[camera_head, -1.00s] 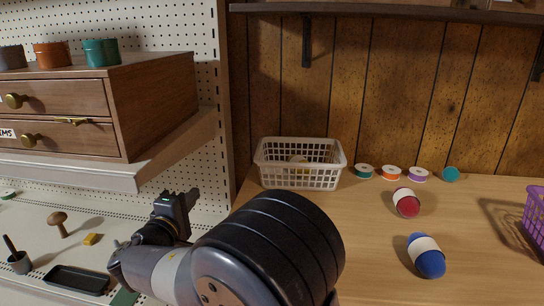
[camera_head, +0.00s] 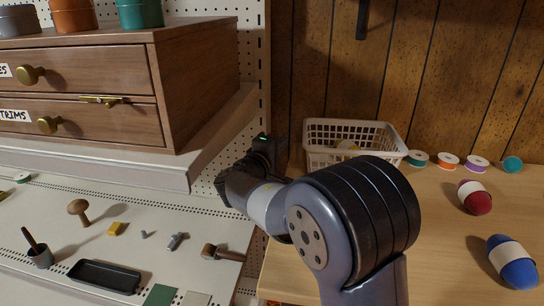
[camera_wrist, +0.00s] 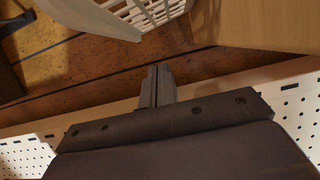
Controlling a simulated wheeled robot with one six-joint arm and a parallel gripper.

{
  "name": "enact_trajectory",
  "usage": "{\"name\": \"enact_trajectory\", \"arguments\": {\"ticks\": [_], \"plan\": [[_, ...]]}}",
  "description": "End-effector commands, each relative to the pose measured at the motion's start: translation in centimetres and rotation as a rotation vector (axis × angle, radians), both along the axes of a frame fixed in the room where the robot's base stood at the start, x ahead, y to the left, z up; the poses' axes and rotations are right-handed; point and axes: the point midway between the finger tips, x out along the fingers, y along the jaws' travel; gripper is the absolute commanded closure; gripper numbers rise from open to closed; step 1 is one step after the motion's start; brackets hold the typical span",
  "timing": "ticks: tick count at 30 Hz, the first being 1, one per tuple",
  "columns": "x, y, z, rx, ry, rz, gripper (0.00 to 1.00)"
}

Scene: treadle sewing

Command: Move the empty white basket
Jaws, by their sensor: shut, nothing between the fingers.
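The white slatted basket (camera_head: 318,158) stands upright on the wooden table against the panelled wall. A small pale tan thing (camera_head: 347,145) shows inside it, partly hidden by the rim. Part of the basket (camera_wrist: 150,10) shows at the top edge, beyond the fingertips.
Thread spools (camera_head: 448,161) line the table's back, right of the basket. Red (camera_head: 474,197) and blue (camera_head: 512,262) yarn-like balls lie farther right. A wooden drawer cabinet (camera_head: 200,95) on a shelf stands left, close to my gripper. A lower shelf holds small tools and a black tray (camera_head: 104,276).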

Motion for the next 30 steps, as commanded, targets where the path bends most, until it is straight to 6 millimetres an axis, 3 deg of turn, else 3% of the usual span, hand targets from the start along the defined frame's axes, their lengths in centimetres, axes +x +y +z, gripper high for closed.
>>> {"name": "enact_trajectory", "arguments": {"ticks": [2, 9, 30], "plan": [[1.2, -1.0, -0.2, 0.0, 0.0, -0.004, 1.0], [0.0, -3.9, -0.1, -0.001, 0.0, -0.001, 1.0], [-0.5, -5.5, -0.3, 0.001, -0.002, -0.002, 1.0]]}}
